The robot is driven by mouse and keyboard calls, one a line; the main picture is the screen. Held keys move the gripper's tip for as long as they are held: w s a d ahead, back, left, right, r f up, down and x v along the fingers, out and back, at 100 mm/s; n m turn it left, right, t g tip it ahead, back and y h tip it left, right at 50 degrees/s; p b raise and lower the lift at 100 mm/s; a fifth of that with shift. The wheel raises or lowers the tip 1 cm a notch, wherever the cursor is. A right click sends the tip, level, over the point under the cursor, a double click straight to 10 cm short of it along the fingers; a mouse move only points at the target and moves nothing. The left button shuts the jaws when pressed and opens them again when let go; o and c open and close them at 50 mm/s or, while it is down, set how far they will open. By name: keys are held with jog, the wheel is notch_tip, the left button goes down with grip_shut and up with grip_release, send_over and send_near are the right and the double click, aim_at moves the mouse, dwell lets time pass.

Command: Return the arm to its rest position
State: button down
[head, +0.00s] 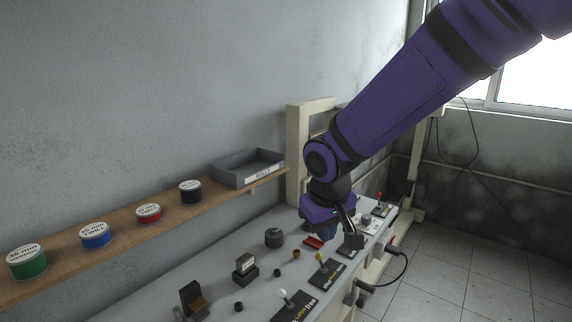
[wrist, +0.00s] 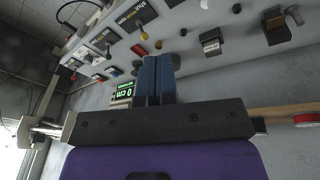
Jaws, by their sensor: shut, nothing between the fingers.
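My arm is purple and black and reaches in from the upper right in the head view. My gripper (head: 328,231) hangs over the far part of the grey bench (head: 225,262). In the wrist view its two blue fingers (wrist: 157,62) are pressed together with nothing between them. A dark lever-like part (head: 353,240) shows just right of the gripper; I cannot tell whether they touch.
Lever plates (head: 327,274) line the bench's front edge. A dark round knob (head: 273,238) and small blocks stand behind them. A wooden shelf (head: 130,228) holds several labelled tins and a grey tray (head: 246,169). A green display (wrist: 123,93) shows in the wrist view.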

jog(key=s+d+r+m+t, duration=0.1)
jog(key=s+d+r+m, duration=0.1)
jog(key=s+d+r, duration=0.45)
jog(key=s+d+r+m, duration=0.1)
jog(key=d+r, duration=0.3)
jog(key=d, duration=0.5)
jog(key=s+d+r+m+t, duration=0.1)
jog(key=s+d+r+m, duration=0.1)
jog(key=s+d, duration=0.5)
jog(key=s+r, duration=0.1)
jog(key=s, duration=0.4)
jog(key=shift+s+t, duration=0.2)
jog(key=shift+t, duration=0.1)
jog(key=shift+d+r, duration=0.1)
